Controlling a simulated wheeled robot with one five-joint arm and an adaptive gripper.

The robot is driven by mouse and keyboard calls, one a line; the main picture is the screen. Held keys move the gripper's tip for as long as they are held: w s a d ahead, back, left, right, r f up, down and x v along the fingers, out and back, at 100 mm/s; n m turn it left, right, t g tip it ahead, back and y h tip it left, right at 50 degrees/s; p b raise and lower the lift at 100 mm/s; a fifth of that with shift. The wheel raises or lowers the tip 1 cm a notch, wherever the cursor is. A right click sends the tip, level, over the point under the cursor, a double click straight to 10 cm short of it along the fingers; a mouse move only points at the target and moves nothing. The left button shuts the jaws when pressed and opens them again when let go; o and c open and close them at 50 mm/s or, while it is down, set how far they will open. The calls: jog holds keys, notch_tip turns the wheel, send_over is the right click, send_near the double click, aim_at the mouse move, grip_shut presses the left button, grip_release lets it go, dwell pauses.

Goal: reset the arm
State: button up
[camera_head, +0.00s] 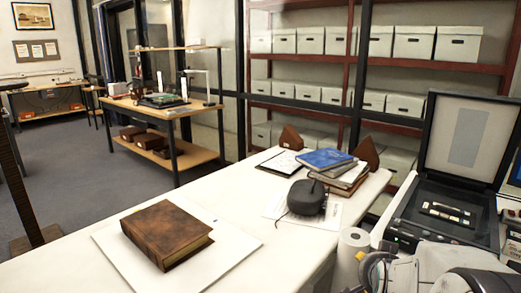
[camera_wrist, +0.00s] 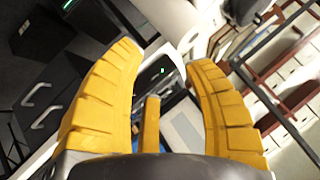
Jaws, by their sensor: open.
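My gripper (camera_wrist: 160,60) shows in the wrist view with its yellow padded fingers spread apart. Nothing is between the fingers, and they touch nothing that I can see. The wrist view is tilted, with dark cabinets behind the left finger and shelving behind the right finger. In the head view parts of my own arm show at the bottom right, but the fingers cannot be made out there.
A white table (camera_head: 95,268) holds a brown leather book (camera_head: 166,232) on a white board, a dark rounded object (camera_head: 307,197), and stacked books (camera_head: 327,160). An open scanner case (camera_head: 450,205) stands at right. Shelves of archival boxes (camera_head: 413,42) line the back. Grey floor (camera_head: 75,170) is open at left.

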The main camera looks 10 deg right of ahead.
jog(key=s+a+r+n+g+y+p, duration=0.1)
jog(key=s+a+r+n+y+p, duration=0.1)
jog(key=a+r+n+p, duration=0.3)
jog(key=s+a+r+n+g+y+p, duration=0.1)
jog(key=s+a+r+p, duration=0.1)
jog(key=s+a+r, duration=0.3)
jog(key=s+a+r+n+g+y+p, duration=0.1)
jog(key=s+a+r+n+p, duration=0.2)
jog(key=s+a, duration=0.2)
jog(key=s+a+r+n+g+y+p, duration=0.1)
jog(key=s+a+r+n+g+p, duration=0.1)
jog(key=s+a+n+p, duration=0.2)
jog(key=shift+s+a+r, duration=0.4)
jog(key=shift+s+a, duration=0.25)
jog(key=shift+s, duration=0.05)
jog(key=shift+c, duration=0.7)
jog(key=shift+a+n, duration=0.1)
jog(key=shift+n, duration=0.2)
